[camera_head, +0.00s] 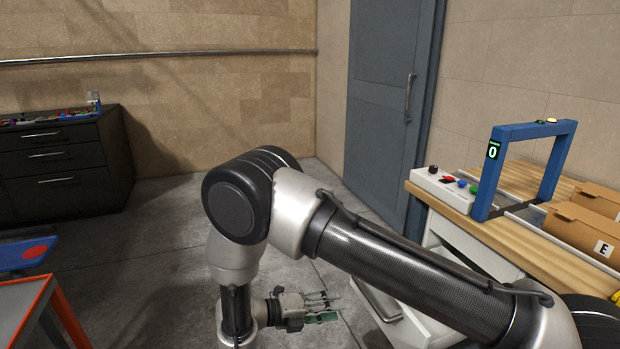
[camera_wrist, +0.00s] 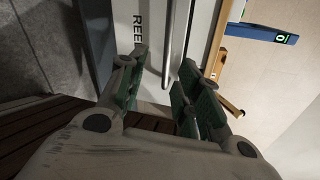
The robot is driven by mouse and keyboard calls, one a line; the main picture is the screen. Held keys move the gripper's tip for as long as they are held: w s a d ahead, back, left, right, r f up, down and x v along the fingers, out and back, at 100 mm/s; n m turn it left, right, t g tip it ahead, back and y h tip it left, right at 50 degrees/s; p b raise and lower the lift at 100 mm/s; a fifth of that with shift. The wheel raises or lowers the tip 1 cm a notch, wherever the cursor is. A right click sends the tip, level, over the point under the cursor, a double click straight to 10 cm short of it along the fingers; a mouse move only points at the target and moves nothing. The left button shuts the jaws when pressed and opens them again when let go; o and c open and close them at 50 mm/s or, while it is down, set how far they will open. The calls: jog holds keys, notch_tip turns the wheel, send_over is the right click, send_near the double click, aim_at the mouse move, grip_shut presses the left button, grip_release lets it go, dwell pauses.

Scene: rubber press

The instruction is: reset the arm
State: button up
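My gripper (camera_head: 322,308) shows low in the middle of the head view, at the end of my bent arm. It points right, towards the white cabinet front (camera_head: 385,305) under the wooden bench. A long metal handle (camera_wrist: 172,45) on the white front shows beyond the fingers. I cannot tell the exact gap between the fingertips and the handle.
At the right, the wooden bench (camera_head: 545,262) carries a blue frame (camera_head: 485,188), a control box with buttons (camera_head: 440,186) and cardboard boxes (camera_head: 585,228). A dark drawer cabinet (camera_head: 60,170) stands at the left. An orange-edged table (camera_head: 22,305) is at lower left. Grey floor (camera_head: 165,250) is open between.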

jog(key=s+d+f+m+g, duration=0.1)
jog(key=s+d+m+g, duration=0.1)
jog(key=s+d+m, duration=0.15)
jog(key=s+d+r+m+y, duration=0.4)
jog(key=d+r+m, duration=0.5)
jog(key=r+m, duration=0.2)
jog(key=s+d+r+m+t+y, duration=0.1)
jog(key=s+d+r+m+y, duration=0.3)
jog(key=d+r+m, duration=0.5)
jog(key=s+d+r+m+y, duration=0.5)
jog(key=d+r+m, duration=0.4)
jog(key=r+m, duration=0.4)
notch_tip(320, 180, up, 5)
jog(key=shift+d+f+y, duration=0.2)
jog(key=shift+y, duration=0.5)
